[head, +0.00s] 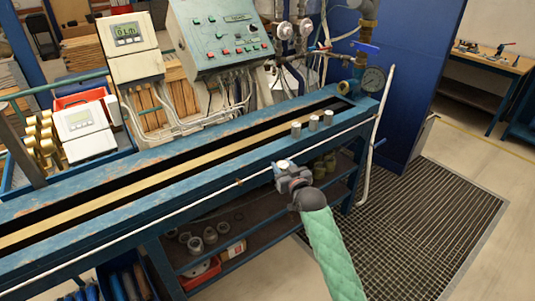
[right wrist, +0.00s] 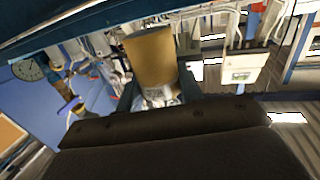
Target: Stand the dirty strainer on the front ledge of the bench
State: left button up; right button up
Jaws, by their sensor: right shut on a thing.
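My right gripper (head: 283,167) is at the front edge of the blue bench, in the middle of the head view. It is shut on a small strainer (head: 283,164), which the gripper mostly hides there. In the right wrist view the strainer is a tan-brown, dirty-looking cylinder (right wrist: 150,57) between the two fingers (right wrist: 157,88). The bench's front ledge (head: 225,172) is a worn blue rail just behind the gripper. I cannot tell whether the strainer touches it. My left gripper is not in view.
Three grey cylinders (head: 314,122) stand on the ledge to the right. A dark slot runs along the bench behind it. A pressure gauge (head: 373,79) and valves are at the right end. Shelves below hold metal fittings (head: 196,244). The ledge left of the gripper looks clear.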

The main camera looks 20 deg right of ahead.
pick_arm(q)
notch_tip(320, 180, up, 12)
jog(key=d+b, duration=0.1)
jog(key=b, duration=0.2)
pick_arm(e)
jog(key=w+d+r+y, duration=0.1)
jog(key=w+d+r, duration=1)
jog(key=w, duration=0.3)
jog(key=shift+n, duration=0.3)
jog(key=w+a+f+p, duration=0.1)
jog(key=a+f, duration=0.1)
jog(key=a, duration=0.1)
jog(key=w+a+f+p, duration=0.2)
jog(key=a, duration=0.1)
jog(key=w+a+f+p, duration=0.1)
jog(key=a+f, duration=0.2)
jog(key=a, duration=0.1)
jog(key=shift+w+a, duration=0.1)
jog(key=shift+w, duration=0.3)
jog(key=shift+f+p, duration=0.9)
jog(key=shift+f, duration=1.2)
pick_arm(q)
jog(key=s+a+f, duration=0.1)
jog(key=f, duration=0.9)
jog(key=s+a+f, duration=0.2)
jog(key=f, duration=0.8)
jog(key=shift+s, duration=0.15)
